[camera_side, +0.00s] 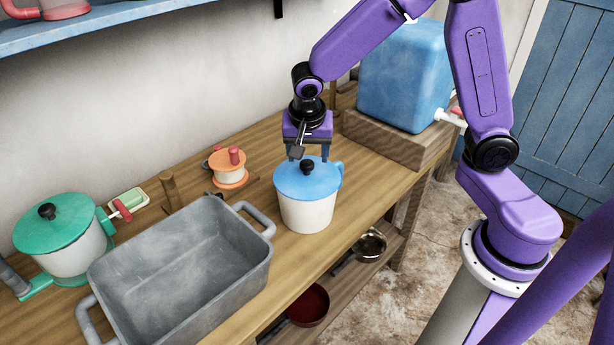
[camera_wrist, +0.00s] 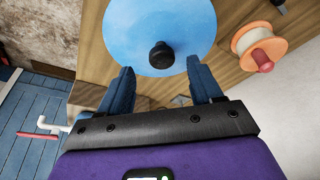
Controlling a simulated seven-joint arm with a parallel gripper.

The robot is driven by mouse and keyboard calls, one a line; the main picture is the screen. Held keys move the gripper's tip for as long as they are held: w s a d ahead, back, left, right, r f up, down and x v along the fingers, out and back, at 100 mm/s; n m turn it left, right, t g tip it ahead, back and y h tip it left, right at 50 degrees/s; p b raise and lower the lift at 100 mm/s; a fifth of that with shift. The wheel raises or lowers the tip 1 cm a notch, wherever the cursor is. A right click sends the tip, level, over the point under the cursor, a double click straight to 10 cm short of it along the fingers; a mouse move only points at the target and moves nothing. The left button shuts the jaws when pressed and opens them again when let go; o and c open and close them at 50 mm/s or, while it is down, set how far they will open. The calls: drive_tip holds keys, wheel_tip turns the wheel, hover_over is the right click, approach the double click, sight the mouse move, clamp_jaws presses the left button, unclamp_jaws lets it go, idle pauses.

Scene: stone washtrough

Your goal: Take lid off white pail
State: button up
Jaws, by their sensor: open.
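The white pail (camera_side: 306,214) stands upright on the wooden bench, with its blue lid (camera_side: 296,181) seated on top. A black knob (camera_side: 307,166) sits at the lid's centre. In the wrist view the lid (camera_wrist: 150,22) and its knob (camera_wrist: 161,55) lie just beyond the fingertips; the pail is hidden under the lid. My gripper (camera_side: 308,156) is open and points down over the far part of the lid. In the wrist view my gripper's fingers (camera_wrist: 160,66) are spread with nothing between them, one to each side of the knob's line.
A grey metal trough (camera_side: 185,265) stands left of the pail. A green-lidded pot (camera_side: 68,240) is at far left. An orange and white spool (camera_side: 229,168) sits behind. A blue water tank (camera_side: 403,75) stands on a wooden block (camera_side: 385,140) at the back right.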

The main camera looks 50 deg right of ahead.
sight(307, 163)
drive_tip(key=shift+x, duration=2.35)
drive_tip(key=shift+w+a, duration=0.1)
drive_tip(key=shift+a, duration=0.05)
drive_tip(key=c, duration=1.1)
